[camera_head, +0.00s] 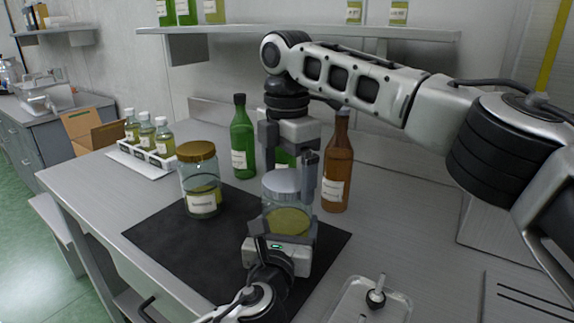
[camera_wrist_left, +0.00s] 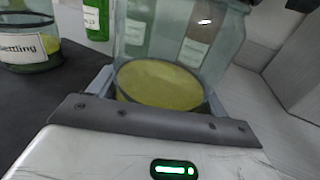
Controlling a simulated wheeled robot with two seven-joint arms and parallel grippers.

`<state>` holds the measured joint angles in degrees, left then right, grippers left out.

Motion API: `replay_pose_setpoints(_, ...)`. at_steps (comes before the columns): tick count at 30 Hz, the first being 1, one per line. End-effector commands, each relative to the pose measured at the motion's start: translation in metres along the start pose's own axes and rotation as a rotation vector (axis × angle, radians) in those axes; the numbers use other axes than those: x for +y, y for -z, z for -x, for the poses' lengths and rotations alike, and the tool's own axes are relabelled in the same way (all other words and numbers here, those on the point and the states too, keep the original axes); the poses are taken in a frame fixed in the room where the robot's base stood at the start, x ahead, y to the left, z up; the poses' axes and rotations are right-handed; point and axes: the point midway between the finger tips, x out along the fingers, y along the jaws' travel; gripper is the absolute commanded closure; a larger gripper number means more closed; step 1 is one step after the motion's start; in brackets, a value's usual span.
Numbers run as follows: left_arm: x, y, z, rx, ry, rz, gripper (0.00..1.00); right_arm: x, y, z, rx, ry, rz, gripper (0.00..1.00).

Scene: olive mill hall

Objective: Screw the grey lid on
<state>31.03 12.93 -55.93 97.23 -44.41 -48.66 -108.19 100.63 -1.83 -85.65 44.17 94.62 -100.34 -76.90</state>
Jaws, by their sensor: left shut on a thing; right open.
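A glass jar (camera_head: 287,222) with yellow-green contents stands upright near the right part of the dark mat (camera_head: 155,246). The grey lid (camera_head: 282,181) sits at the top of this jar; whether it is threaded on cannot be told. My left gripper (camera_head: 284,236) is shut on the jar from the front, low on its body. The left wrist view shows the jar (camera_wrist_left: 165,83) between its fingers; the lid is out of that view. My right gripper (camera_head: 288,176) points down from above, open, with its fingers on either side of the lid. Contact between them is unclear.
A gold-lidded jar (camera_head: 198,180) stands on the mat to the left. A green bottle (camera_head: 242,138) and a brown bottle (camera_head: 337,166) stand close behind. A white tray (camera_head: 391,306) with a small knobbed tool is at front right. Small bottles in a rack (camera_head: 140,162) stand back left.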

Motion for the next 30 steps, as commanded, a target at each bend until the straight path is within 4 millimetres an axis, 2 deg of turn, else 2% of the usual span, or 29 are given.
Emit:
replay_pose_setpoints(2, -0.0001, 0.0025, 0.0005, 0.005, 0.0, -0.002, 0.87, 0.0, -0.0001, -0.0001, 0.0, 0.0, 0.0, 0.05)
replay_pose_setpoints(3, -0.0001, 0.0025, 0.0005, 0.005, 0.0, -0.002, 0.87, 0.0, -0.0001, 0.0, 0.0, 0.0, 0.0, 0.1)
replay_pose_setpoints(6, -0.0002, 0.0025, 0.0005, 0.005, 0.0, -0.002, 0.87, 0.0, -0.0001, 0.0001, 0.0, 0.0, 0.0, 0.38)
replay_pose_setpoints(8, -0.0002, 0.0025, 0.0005, 0.005, 0.0, -0.002, 0.87, 0.0, -0.0001, 0.0002, 0.0, 0.0, 0.0, 0.52)
replay_pose_setpoints(14, -0.0001, 0.0025, 0.0004, 0.005, 0.0, -0.002, 0.87, 0.0, 0.0001, 0.0003, 0.0, 0.0, -0.01, 0.52)
replay_pose_setpoints(17, -0.0001, 0.0025, 0.0004, 0.005, 0.0, -0.002, 0.87, -0.0001, 0.0006, -0.0004, 0.002, 0.002, -0.096, 0.52)
replay_pose_setpoints(20, -0.0001, 0.0025, 0.0004, 0.005, 0.0, -0.002, 0.87, -0.0001, 0.001, -0.0009, 0.004, 0.002, -0.294, 0.52)
replay_pose_setpoints(30, -0.0001, 0.0024, 0.0004, 0.005, 0.0, -0.002, 0.87, 0.0, 0.0014, -0.0011, 0.004, 0.003, -1.18, 0.52)
